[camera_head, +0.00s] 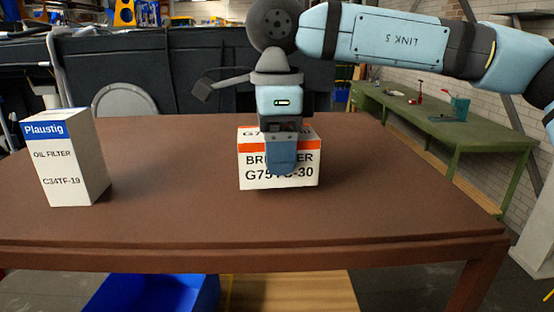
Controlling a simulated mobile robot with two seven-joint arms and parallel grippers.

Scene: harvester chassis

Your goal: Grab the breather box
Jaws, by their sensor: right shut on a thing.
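The breather box (250,176) is white with an orange band and black lettering, partly covered by my gripper. It stands on the brown table (180,212), right of the middle in the head view. My right gripper (282,158) points down over the box from above and is shut on it, with one finger across its front face. The far finger is hidden behind the box. I cannot tell whether the box is touching the table or slightly raised. My left gripper is not in view.
A white and blue oil filter box (72,165) stands upright at the table's left. A blue bin (150,292) sits below the table's front edge. A green workbench (440,128) with small items is at the back right. The table's right side is clear.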

